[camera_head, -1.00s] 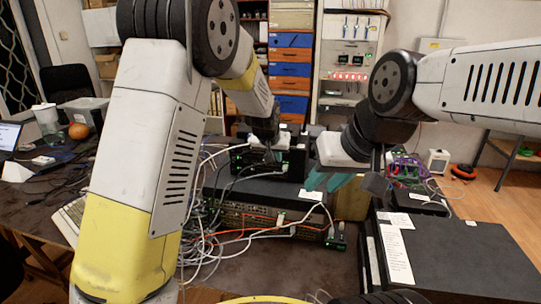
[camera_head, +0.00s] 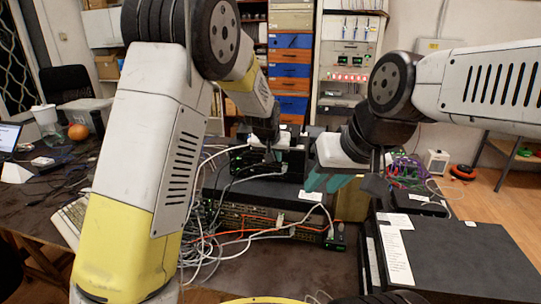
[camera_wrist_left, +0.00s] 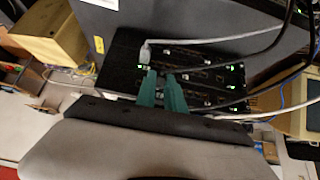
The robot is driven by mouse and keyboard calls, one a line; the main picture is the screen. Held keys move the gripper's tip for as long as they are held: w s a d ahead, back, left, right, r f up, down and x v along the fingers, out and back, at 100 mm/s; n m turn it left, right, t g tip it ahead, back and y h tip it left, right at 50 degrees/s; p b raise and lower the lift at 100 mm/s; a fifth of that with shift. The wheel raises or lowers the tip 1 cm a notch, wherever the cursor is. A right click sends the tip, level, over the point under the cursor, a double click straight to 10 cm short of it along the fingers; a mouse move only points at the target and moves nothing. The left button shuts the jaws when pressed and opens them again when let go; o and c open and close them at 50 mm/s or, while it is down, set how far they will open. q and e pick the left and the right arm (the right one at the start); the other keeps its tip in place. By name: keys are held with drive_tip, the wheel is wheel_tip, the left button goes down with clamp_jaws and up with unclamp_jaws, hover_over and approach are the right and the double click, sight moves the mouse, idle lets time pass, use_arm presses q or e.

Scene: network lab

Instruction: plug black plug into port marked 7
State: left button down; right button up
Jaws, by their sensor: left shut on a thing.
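My left gripper (camera_head: 270,155) is at the front of the small black switch (camera_head: 295,166) on top of the stack. In the left wrist view its two teal fingers (camera_wrist_left: 161,78) point at the switch's port face (camera_wrist_left: 200,72). They are shut on the black plug, which is mostly hidden between them against the dark switch. I cannot tell whether the plug is inside a port. The port numbers, including 7, are too small to read. My right gripper (camera_head: 325,183) has teal fingers a little apart and looks empty, to the right of the switch.
A grey-white cable plug (camera_wrist_left: 146,52) sits in the switch beside my left fingers, and several cables cross the port face. A larger rack unit (camera_head: 260,218) with many cables lies below. A black box (camera_head: 460,255) with paper labels stands at the right.

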use_arm(q)
drive_tip(key=shift+w+d, duration=0.1)
drive_tip(key=shift+w, duration=0.2)
drive_tip(key=c, duration=1.3)
unclamp_jaws()
drive_tip(key=shift+c, duration=0.2)
